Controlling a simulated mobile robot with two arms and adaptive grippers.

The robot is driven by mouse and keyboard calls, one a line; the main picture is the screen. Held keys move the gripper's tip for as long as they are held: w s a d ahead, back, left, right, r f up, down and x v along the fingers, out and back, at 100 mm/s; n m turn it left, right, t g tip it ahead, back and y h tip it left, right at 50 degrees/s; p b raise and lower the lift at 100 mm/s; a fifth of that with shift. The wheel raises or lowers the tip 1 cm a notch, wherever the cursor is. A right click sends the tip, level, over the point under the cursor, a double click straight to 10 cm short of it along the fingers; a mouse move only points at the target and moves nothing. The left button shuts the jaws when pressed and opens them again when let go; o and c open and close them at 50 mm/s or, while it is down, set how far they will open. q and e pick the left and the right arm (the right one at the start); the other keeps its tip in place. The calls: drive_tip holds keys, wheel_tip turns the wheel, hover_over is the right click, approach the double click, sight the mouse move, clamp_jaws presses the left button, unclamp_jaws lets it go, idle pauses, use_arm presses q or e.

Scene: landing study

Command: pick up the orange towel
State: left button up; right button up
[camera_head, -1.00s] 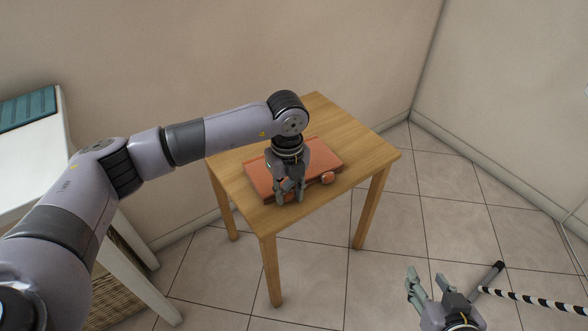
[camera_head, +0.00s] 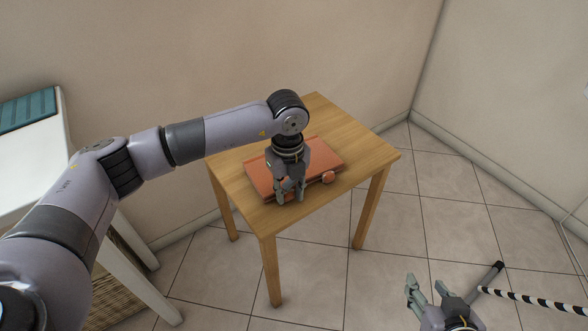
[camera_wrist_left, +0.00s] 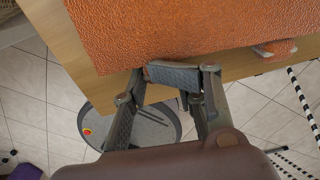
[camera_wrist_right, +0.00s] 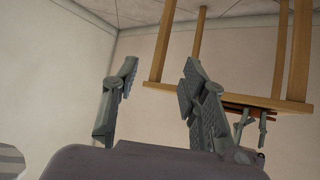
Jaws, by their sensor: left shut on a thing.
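The orange towel (camera_head: 262,176) lies flat and folded on a small wooden table (camera_head: 345,141). It fills the top of the left wrist view (camera_wrist_left: 170,25). My left gripper (camera_head: 290,196) points down at the towel's near edge, its fingers shut on that edge; the fingertips (camera_wrist_left: 178,72) show there in the left wrist view. The exact grip is partly hidden. My right gripper (camera_head: 431,285) is open and empty, low over the floor, away from the table; its spread fingers (camera_wrist_right: 157,80) also show in the right wrist view.
A small rounded orange thing (camera_head: 328,177) sits beside the towel at the table's near edge. A white piece of furniture (camera_head: 40,150) with a teal item (camera_head: 28,108) stands at left, a wicker basket (camera_head: 115,285) below. A black-and-white striped pole (camera_head: 530,299) is at lower right.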

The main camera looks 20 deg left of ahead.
use_arm(q)
drive_tip(key=shift+r+p, duration=0.3)
drive_tip(key=shift+r, duration=0.25)
drive_tip(key=shift+r+p, duration=0.4)
drive_tip(key=shift+r, duration=0.1)
drive_tip(key=shift+r+p, duration=0.9)
drive_tip(key=shift+r, duration=0.55)
drive_tip(key=shift+r+p, duration=0.85)
drive_tip(key=shift+p, duration=0.05)
use_arm(e)
drive_tip(key=s+d+f+g+h, duration=0.1)
drive_tip(key=s+d+f+g, duration=0.1)
drive_tip(key=s, duration=0.3)
drive_tip(key=s+d+f+g, duration=0.1)
drive_tip(key=s+f+g, duration=0.2)
drive_tip(key=s+g, duration=0.2)
drive_tip(key=shift+s+d+h, duration=0.35)
drive_tip(key=shift+s+h, duration=0.05)
drive_tip(key=shift+s, duration=0.05)
